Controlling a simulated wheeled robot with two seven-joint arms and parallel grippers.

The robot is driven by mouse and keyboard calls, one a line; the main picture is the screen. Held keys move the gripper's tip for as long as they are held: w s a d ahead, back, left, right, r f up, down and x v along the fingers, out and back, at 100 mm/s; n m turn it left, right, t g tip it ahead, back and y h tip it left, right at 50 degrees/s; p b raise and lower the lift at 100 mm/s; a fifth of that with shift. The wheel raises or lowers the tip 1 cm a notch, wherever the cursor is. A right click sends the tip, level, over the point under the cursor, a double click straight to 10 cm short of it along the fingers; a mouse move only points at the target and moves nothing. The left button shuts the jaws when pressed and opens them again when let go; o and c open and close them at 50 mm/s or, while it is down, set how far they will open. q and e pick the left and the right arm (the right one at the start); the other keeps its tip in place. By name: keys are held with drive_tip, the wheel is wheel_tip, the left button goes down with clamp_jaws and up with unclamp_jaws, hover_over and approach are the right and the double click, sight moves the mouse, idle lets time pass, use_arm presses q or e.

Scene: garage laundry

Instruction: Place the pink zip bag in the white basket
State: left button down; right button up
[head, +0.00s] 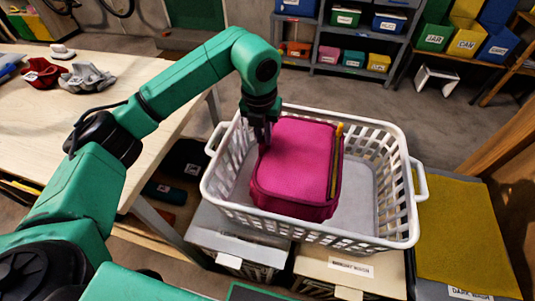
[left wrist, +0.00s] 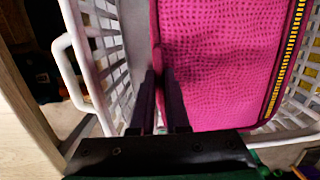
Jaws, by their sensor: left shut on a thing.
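The pink zip bag (head: 298,160) is inside the white basket (head: 383,135), in its left and middle part. Its yellow zip edge faces right. In the left wrist view the bag (left wrist: 225,60) fills the upper right. My left gripper (head: 262,138) is shut on the bag's left edge, pointing down inside the basket's left wall. In the left wrist view the gripper's dark fingers (left wrist: 165,100) pinch that edge. I cannot tell whether the bag rests on the basket floor. My right gripper is not in view.
The basket stands on low bins (head: 318,268) between a wooden table (head: 50,110) and a bin with a mustard lid (head: 460,235). Gloves (head: 88,78) and a red item (head: 44,73) lie on the table. Shelves with coloured boxes stand behind. The basket's right side is empty.

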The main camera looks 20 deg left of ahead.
sight(264, 153)
use_arm(q)
wheel_tip(264, 153, down, 7)
drive_tip(key=shift+r, duration=0.1)
drive_tip(key=c, duration=0.9)
unclamp_jaws()
drive_tip(key=r, duration=0.4)
drive_tip(key=s+r, duration=0.1)
drive_tip(key=r, duration=0.7)
drive_tip(key=shift+s+b, duration=0.25)
drive_tip(key=shift+b, duration=0.1)
